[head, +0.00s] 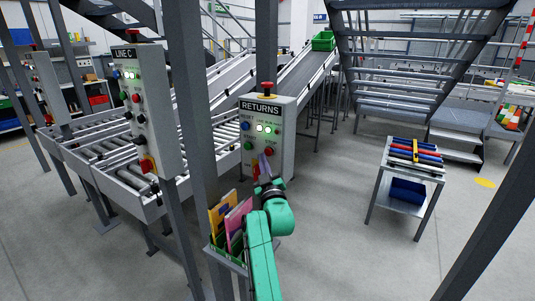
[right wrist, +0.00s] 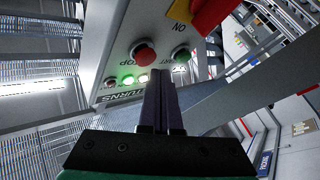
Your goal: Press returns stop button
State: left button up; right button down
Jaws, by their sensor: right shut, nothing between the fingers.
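The RETURNS control box (head: 284,118) hangs on a grey post in the middle of the head view. Its red stop button (head: 269,151) is low on the right of its face, with a green button (head: 248,146) to the left. In the right wrist view the red button (right wrist: 143,52) shows clear, just beyond and left of the fingertips, with the label "STOP" beside it. My right gripper (head: 264,158) is shut and empty, its tips just below the red button in the head view; the fingers also show in the wrist view (right wrist: 161,78). I see no clear contact. My left gripper is not in view.
A red mushroom button (head: 266,90) tops the box. The LINE C box (head: 148,100) stands left, by the roller conveyor (head: 130,180). A holder with coloured folders (head: 230,222) is below the box. A small table (head: 412,165) stands right. Grey posts flank the arm.

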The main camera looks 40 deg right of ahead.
jog(key=shift+d, duration=0.15)
dwell(0.7)
jog(key=shift+w+d, duration=0.1)
jog(key=shift+d, duration=0.2)
jog(key=shift+w+d+b, duration=0.25)
jog(key=shift+d+b, duration=0.05)
jog(key=shift+d, duration=0.45)
dwell(0.9)
jog(key=shift+a, duration=0.15)
jog(key=shift+s+a+p, duration=0.2)
jog(key=shift+a+p, duration=0.05)
jog(key=shift+a, duration=0.25)
jog(key=shift+s+a+p, duration=0.2)
jog(key=shift+a+p, duration=0.05)
jog(key=shift+a, duration=0.25)
